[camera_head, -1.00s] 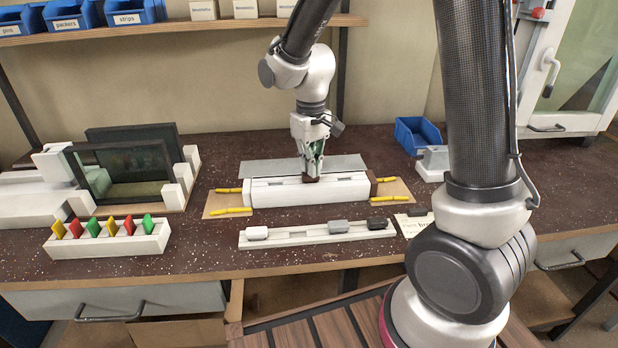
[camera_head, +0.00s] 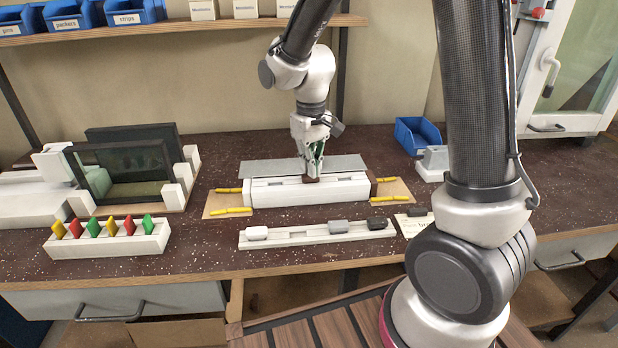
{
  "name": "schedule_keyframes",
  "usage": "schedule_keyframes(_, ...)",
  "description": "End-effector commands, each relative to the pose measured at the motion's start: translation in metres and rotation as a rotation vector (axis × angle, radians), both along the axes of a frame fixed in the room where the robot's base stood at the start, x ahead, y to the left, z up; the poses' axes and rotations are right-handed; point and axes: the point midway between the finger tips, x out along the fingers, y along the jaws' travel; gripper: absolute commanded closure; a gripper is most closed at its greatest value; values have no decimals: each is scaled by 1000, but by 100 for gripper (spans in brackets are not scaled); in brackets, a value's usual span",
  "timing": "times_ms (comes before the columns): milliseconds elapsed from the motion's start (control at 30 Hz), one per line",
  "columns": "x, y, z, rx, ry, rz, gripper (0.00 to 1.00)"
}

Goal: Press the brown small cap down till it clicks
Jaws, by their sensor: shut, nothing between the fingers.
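The brown small cap (camera_head: 311,179) sits on top of the white profile (camera_head: 275,191), near the middle of its length. My gripper (camera_head: 311,172) is directly above the cap, pointing down, with its fingers shut and nothing between them. The fingertips appear to touch the cap's top. The cap looks low against the profile, but it is too small here to tell whether it is fully seated.
Yellow clamps (camera_head: 232,210) flank the profile on a board. In front, a white rail (camera_head: 300,237) holds white, grey and black caps. A rack of coloured wedges (camera_head: 107,243) stands at the left. A blue bin (camera_head: 417,136) is at the back right.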

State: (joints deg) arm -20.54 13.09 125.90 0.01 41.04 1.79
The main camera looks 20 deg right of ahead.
Motion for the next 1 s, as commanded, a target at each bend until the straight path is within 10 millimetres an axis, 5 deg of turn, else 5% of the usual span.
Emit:
schedule_keyframes(600, 1, 0, 55, 1, -2, 0, 100)
schedule_keyframes(1000, 0, 0, 64, 0, 0, 0, 100)
